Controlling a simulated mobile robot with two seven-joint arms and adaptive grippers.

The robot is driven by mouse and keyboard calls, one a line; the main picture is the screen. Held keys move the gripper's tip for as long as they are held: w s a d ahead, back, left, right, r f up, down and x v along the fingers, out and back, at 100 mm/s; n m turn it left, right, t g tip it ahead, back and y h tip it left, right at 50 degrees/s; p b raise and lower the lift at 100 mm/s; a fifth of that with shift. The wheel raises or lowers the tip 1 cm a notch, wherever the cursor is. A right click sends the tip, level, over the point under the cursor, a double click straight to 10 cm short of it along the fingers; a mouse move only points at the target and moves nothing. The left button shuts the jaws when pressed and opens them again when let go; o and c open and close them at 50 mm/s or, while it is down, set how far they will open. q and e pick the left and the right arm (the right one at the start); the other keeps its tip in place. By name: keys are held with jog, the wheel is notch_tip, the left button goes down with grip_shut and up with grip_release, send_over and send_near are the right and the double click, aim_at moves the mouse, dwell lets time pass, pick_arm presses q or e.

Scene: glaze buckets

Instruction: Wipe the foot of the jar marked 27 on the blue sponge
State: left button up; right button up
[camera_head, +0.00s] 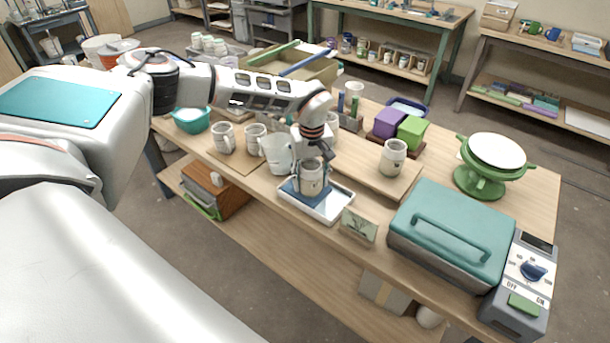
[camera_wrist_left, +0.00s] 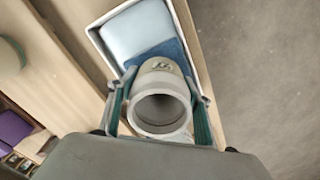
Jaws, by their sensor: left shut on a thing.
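A grey-beige jar (camera_head: 312,183) is upright between the fingers of my left gripper (camera_head: 313,157), which is shut on it. It also shows in the left wrist view (camera_wrist_left: 162,106), open mouth toward the camera, with a dark mark on its side too small to read surely. The jar is over the blue sponge (camera_head: 291,189), its foot at or just above it; I cannot tell whether they touch. The sponge lies in a white tray (camera_head: 328,209) and shows partly behind the jar in the left wrist view (camera_wrist_left: 182,60). My right gripper is not in view.
A pitcher (camera_head: 277,153) and mugs (camera_head: 223,138) stand left of the tray. Another jar (camera_head: 393,157) stands on a board to the right. A small card (camera_head: 358,227) and a teal-lidded box (camera_head: 452,232) are near the front edge.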

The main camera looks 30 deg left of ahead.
pick_arm(q)
jog(key=shift+s+d, duration=0.1)
jog(key=shift+d, duration=0.9)
jog(key=shift+w+a, duration=0.15)
jog(key=shift+a, duration=1.65)
jog(key=shift+w+a, duration=0.15)
jog(key=shift+a, duration=1.6)
jog(key=shift+r, duration=0.1)
notch_tip(320, 180, up, 7)
